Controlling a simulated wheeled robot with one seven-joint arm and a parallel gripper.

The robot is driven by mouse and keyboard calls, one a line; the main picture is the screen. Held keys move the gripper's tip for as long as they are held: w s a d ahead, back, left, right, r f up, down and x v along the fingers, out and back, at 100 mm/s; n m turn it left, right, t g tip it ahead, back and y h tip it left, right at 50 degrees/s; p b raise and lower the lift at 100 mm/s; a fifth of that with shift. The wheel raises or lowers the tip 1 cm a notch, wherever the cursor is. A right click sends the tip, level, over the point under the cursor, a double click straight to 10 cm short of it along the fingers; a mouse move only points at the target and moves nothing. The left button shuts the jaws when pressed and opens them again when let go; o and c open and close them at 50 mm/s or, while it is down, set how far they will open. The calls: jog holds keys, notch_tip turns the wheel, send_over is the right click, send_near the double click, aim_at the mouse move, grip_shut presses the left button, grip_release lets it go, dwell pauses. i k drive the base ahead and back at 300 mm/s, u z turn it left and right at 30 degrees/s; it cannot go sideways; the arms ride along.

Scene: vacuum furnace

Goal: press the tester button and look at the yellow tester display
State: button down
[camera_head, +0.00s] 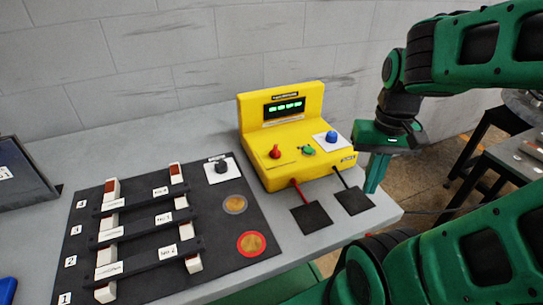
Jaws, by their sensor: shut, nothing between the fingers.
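The yellow tester (256,138) stands at the back of the table. Its dark display (284,107) shows several green marks, perhaps dashes, too small to read surely. On its sloped front are a red knob (276,152), a small green button (308,150) and a blue knob (332,138) on a white plate. My green gripper (372,188) is shut and empty. It points down at the right of the tester, apart from the green button in the picture. Its exact height is hard to tell.
A red and a black lead run from the tester to two dark pads (312,217) in front. A dark screen (20,175) stands far left. The wall is behind.

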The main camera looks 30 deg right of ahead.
aim_at(308, 150)
jog(key=u, duration=1.35)
jog(key=k, duration=1.65)
jog(key=z, duration=1.4)
jog(key=i, duration=1)
jog(key=u, duration=0.05)
